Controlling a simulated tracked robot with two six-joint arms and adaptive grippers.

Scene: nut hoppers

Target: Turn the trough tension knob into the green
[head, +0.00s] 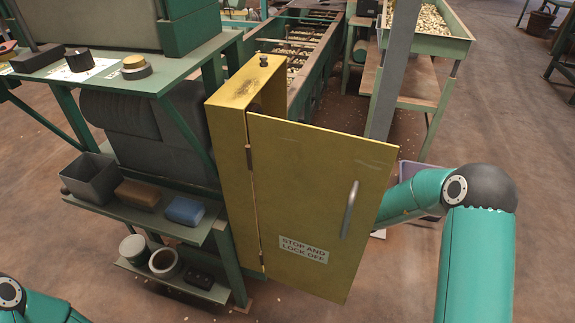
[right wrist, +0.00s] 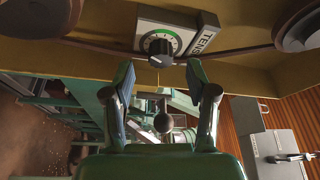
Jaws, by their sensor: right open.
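The tension knob (right wrist: 158,46) shows in the right wrist view at top centre, a dark round knob on a pale dial with a green arc. It sits on a grey block beside a plate (right wrist: 204,36) lettered "TENS". In the head view, my right arm reaches behind the open yellow door (head: 310,200), which hides that gripper and the knob. My left gripper is out of view.
The yellow guard box (head: 228,150) carries the door, lettered "STOP AND LOCK OFF". A belt runs past the knob between pulleys (right wrist: 300,25) and (right wrist: 38,16) close to the fingers. A shelf (head: 150,218) with a blue block (head: 184,211) stands left. Floor is open at right.

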